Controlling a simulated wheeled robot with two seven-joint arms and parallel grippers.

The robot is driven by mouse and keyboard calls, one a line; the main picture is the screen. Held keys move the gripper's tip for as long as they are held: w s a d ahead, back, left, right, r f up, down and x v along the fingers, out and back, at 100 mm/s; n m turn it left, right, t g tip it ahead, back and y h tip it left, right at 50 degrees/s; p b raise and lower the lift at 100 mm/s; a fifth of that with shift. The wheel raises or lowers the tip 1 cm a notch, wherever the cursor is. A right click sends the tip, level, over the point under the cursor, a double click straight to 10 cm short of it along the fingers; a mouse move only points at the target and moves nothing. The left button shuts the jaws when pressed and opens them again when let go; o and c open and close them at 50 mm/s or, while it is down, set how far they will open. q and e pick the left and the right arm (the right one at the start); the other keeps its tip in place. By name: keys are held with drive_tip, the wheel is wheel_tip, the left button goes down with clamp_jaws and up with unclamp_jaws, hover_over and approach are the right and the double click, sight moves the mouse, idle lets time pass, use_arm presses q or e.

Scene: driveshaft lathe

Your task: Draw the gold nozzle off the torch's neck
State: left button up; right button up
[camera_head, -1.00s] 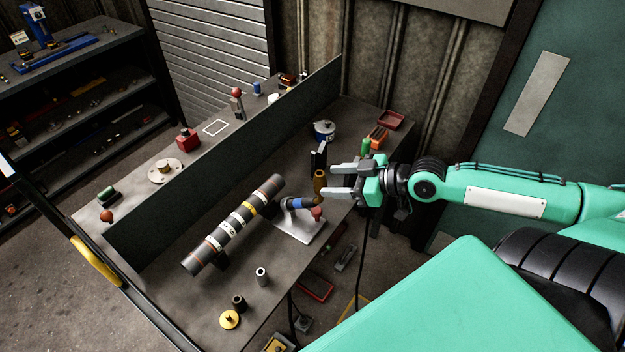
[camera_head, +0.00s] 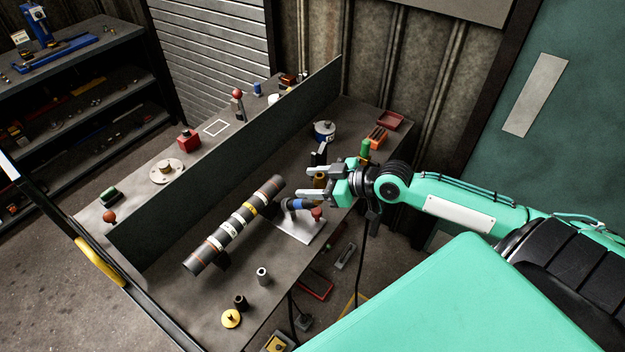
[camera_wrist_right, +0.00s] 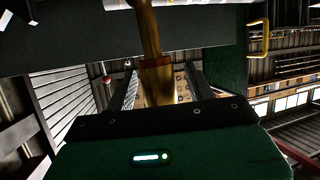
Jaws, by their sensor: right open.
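The gold nozzle (camera_head: 319,182) stands upright on the torch's neck, above the right end of the torch's blue part (camera_head: 295,204). The torch rests over a pale plate (camera_head: 296,229) near the bench's right edge. My right gripper (camera_head: 306,182) is open, with one finger on the far side of the nozzle and one on the near side. The fingers partly hide the nozzle in the head view. My left gripper is not in view.
A banded driveshaft (camera_head: 235,226) lies left of the torch. A tall dark partition (camera_head: 225,160) runs along the bench (camera_head: 180,297).

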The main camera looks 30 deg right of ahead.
clamp_jaws()
drive_tip(key=shift+r, duration=0.1)
idle(0.4)
drive_tip(key=shift+r+p, duration=2.55)
drive_tip(key=shift+r, duration=0.35)
